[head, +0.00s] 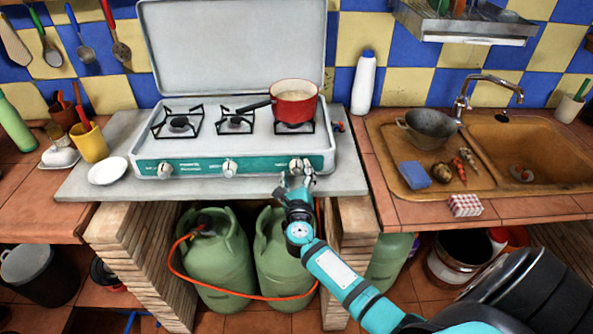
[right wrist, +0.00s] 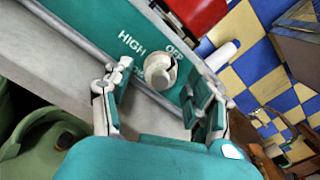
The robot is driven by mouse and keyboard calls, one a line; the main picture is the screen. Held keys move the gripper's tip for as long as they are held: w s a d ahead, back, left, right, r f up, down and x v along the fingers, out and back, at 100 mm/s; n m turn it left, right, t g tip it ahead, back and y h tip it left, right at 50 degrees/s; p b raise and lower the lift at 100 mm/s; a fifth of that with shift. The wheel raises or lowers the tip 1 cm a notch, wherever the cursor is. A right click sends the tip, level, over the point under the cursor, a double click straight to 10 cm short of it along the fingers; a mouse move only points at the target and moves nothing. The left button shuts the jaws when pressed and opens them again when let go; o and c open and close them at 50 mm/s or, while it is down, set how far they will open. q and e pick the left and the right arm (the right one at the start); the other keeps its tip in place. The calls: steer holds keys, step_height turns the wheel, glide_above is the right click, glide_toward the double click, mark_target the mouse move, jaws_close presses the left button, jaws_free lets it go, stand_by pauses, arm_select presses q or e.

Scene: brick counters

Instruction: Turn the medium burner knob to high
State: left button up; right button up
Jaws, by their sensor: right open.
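The stove (head: 250,150) has a teal front panel with three white knobs: a left knob (head: 165,170), a middle knob (head: 229,168) and a right knob (head: 296,165). I cannot tell from labels which is the medium burner's knob. My right gripper (head: 297,181) is open in front of the right knob. In the right wrist view, that knob (right wrist: 160,70) lies between and just beyond the spread fingers (right wrist: 160,98), with no clear contact. "HIGH" and "OFF" are printed beside it; another label is partly hidden by a finger. My left gripper is not in view.
A red pot (head: 294,103) sits on the right burner, its handle reaching left over the middle burner. A white plate (head: 107,171) lies left of the stove. Green gas cylinders (head: 215,262) and an orange hose are below. A sink (head: 520,150) is at right.

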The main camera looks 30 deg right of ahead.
steer(key=shift+w+d, duration=0.3)
steer(key=shift+w, duration=0.1)
steer(key=c, duration=1.1)
steer(key=shift+c, duration=0.2)
